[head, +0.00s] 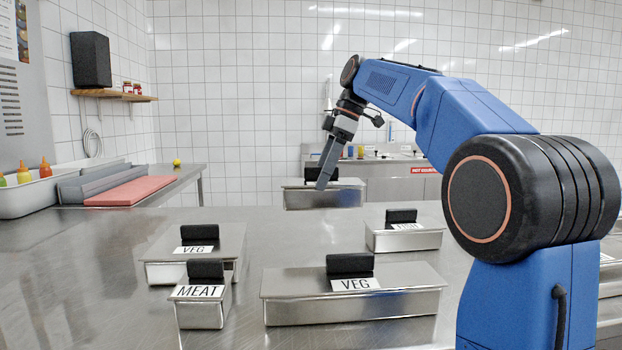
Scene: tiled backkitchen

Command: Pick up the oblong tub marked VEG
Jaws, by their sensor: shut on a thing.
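A long oblong steel tub marked VEG (405,303) stands at the front of the steel table, with a black handle on its lid. A shorter, broader tub also marked VEG (163,272) stands to its left and farther back. My gripper (325,178) is at the table's far side, shut on the black handle of another steel tub (345,198). No label is readable on that tub, and the fingers cover part of it. I cannot tell whether its base touches the table.
A small tub marked MEAT (200,317) stands front left, close to the broader VEG tub. Another labelled tub (408,240) stands right of centre, its label hard to read. A side counter with a red board (136,192) is at left. Bare table lies at the near left.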

